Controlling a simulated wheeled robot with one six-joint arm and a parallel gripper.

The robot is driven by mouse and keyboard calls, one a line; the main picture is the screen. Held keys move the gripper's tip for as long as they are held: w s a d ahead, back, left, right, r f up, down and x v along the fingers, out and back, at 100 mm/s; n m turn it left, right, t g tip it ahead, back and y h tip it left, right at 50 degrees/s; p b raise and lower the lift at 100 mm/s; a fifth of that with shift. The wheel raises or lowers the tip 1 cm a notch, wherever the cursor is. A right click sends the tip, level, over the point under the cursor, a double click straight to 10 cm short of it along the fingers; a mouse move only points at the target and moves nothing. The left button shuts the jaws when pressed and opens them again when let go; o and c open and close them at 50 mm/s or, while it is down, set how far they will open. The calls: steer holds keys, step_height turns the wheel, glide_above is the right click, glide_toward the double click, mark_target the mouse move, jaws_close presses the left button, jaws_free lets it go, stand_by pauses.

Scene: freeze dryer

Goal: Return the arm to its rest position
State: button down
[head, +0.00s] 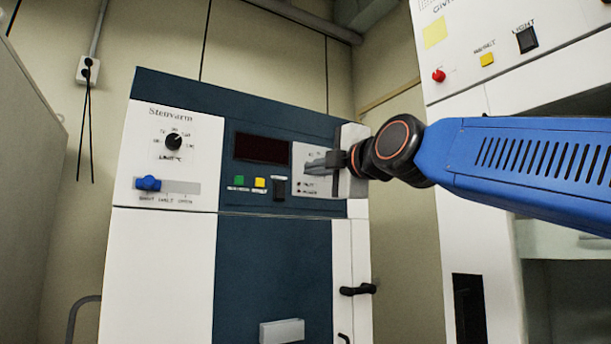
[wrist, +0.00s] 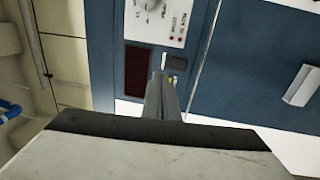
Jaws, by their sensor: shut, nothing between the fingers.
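The freeze dryer (head: 275,260) stands upright in the head view, white and dark blue, with a control panel across its top. My blue arm reaches in from the right. My gripper (head: 312,166) is in front of the panel's right part, pointing left, its fingers over the white sub-panel. In the wrist view my gripper (wrist: 165,78) shows its fingers together, with nothing between them. The black rocker switch (head: 279,189) and the dark display (head: 261,148) lie just left of the fingertips in the head view. I cannot tell whether the fingertips touch the panel.
The dryer's panel also has a black dial (head: 174,142), a blue slider (head: 149,183) and a green button (head: 239,180). A black door handle (head: 358,289) sticks out at lower right. A white cabinet (head: 465,190) stands close at right, beside my arm. A grey unit (head: 30,170) is at far left.

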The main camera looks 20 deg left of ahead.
steer(key=shift+s+d, duration=0.45)
steer(key=shift+r, duration=0.1)
steer(key=s+d+f+m+g+h, duration=0.1)
steer(key=d+f+m+h, duration=0.5)
steer(key=d+f, duration=1.05)
steer(key=d+f+m+g+h, duration=0.2)
steer(key=d+f+m+h, duration=0.2)
steer(key=d+f+m, duration=1.1)
steer(key=s+d+f+m+g+h, duration=0.1)
steer(key=s+d+f, duration=0.4)
steer(key=f, duration=0.6)
steer(key=s+d+f+m+g+h, duration=0.2)
steer(key=s+d+f, duration=0.3)
steer(key=s+f, duration=0.4)
steer(key=s+d+f+m+g+h, duration=0.1)
steer(key=s+d+f, duration=0.4)
steer(key=f, duration=0.9)
steer(key=s+m+g, duration=0.1)
steer(key=s+m, duration=0.1)
steer(key=shift+d+f+m+h, duration=0.25)
steer(key=shift+f+m+h, duration=0.05)
steer(key=shift+f+m, duration=0.1)
